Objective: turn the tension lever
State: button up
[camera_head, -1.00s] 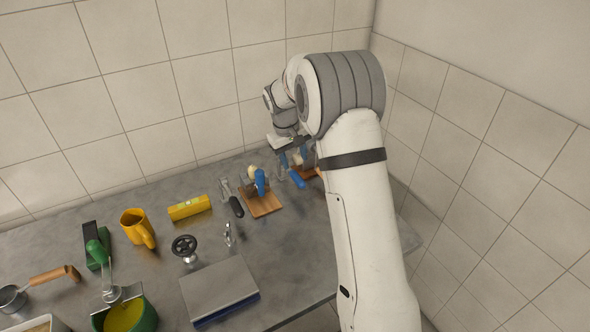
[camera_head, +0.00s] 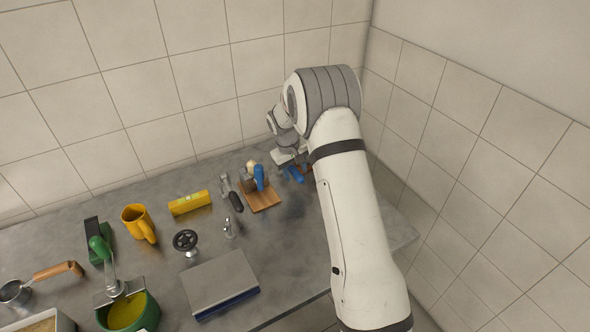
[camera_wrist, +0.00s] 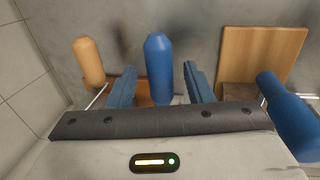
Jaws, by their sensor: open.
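A blue handle (camera_wrist: 160,62), which looks like a lever grip, stands between the two fingers of my gripper (camera_wrist: 159,70) in the wrist view. My gripper is open, a finger on each side of the handle; I cannot tell whether either touches it. The handle shows as a small blue piece in the head view (camera_head: 295,174), below my gripper (camera_head: 290,165). A wooden base lies under it, mostly hidden. A second blue handle (camera_wrist: 288,112) stands at the right of the wrist view, by a wooden board (camera_wrist: 268,50). No label shows which is the tension lever.
A tan handle (camera_wrist: 88,60) stands left of my fingers in the wrist view. In the head view a dark-handled tool (camera_head: 235,200), a yellow block (camera_head: 189,202), a black handwheel (camera_head: 185,240) and a grey box (camera_head: 220,282) lie to the left. Tiled walls are close.

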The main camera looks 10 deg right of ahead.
jog(key=shift+c, duration=0.2)
grip_shut()
jog(key=shift+r, duration=0.15)
